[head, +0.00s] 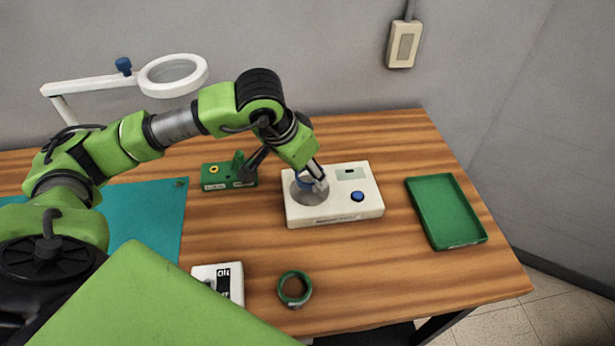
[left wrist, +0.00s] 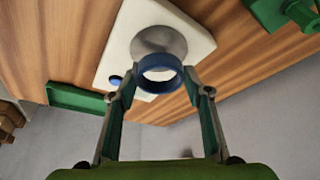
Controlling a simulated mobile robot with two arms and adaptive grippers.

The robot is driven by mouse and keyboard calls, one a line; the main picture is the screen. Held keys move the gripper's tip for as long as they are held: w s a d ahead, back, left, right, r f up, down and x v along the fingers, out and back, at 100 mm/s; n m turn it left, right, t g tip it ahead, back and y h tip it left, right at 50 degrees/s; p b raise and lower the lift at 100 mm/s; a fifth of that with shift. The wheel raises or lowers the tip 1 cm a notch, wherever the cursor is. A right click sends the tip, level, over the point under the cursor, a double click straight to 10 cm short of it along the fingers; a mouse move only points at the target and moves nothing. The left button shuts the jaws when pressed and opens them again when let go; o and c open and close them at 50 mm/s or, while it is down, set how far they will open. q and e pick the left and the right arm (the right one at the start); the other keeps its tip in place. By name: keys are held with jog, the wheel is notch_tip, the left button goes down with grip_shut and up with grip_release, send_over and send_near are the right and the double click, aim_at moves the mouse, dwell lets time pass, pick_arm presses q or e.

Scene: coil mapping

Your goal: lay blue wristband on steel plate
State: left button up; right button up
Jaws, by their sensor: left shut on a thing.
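The blue wristband (head: 304,182) is a small ring. My left gripper (head: 315,180) is shut on it over the white tester box. In the left wrist view the wristband (left wrist: 160,60) sits between the two fingertips of the left gripper (left wrist: 159,86). The round steel plate (head: 309,198) is on the left part of the white box's top. It also shows behind the band in the left wrist view (left wrist: 158,39). The gripper and band hide part of the plate. I cannot tell whether the band touches the plate. My right gripper is not in view.
The white box (head: 340,213) has a blue button (head: 357,196). A green tray (head: 445,212) lies to its right, a green device (head: 228,180) to its left. A green ring (head: 294,289) and a white switch box (head: 232,279) are at the front. A lamp (head: 172,75) stands behind.

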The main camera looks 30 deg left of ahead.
aim_at(308, 181)
pick_arm(q)
notch_tip(308, 181, down, 2)
jog(key=shift+f+p, duration=0.15)
jog(key=shift+p, duration=0.45)
jog(key=shift+f, duration=0.45)
jog(key=shift+f+b, duration=0.2)
jog(key=shift+b, duration=0.1)
jog(key=o, duration=0.9)
jog(key=shift+r, duration=0.1)
